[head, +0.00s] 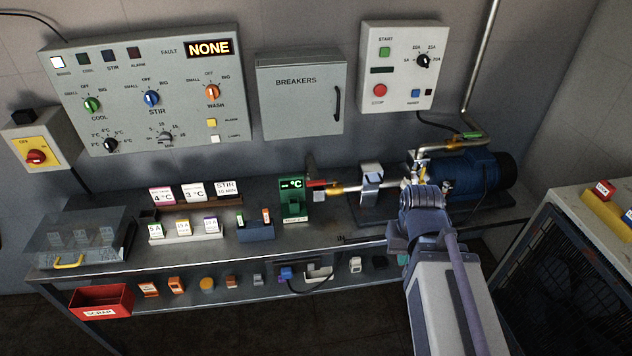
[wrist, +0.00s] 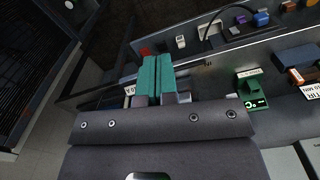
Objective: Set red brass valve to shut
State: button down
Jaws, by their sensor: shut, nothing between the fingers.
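The red brass valve (head: 317,183) is on the pipework at the back of the bench in the head view. Its red lever lies roughly level, left of a brass fitting (head: 336,189); its exact angle to the pipe is hard to tell. My gripper (head: 403,259) is right of and nearer than the valve, apart from it, and mostly hidden by my arm. In the wrist view my gripper's teal fingers (wrist: 156,76) are together with nothing between them. I cannot make out the valve in the wrist view.
A green temperature display (head: 293,200) stands just left of the valve and also shows in the wrist view (wrist: 254,103). A blue pump motor (head: 477,175) is at right. A shelf with small parts and a red scrap bin (head: 101,299) runs along the bench front.

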aim_at(316, 182)
jog(key=c, duration=1.8)
grip_release()
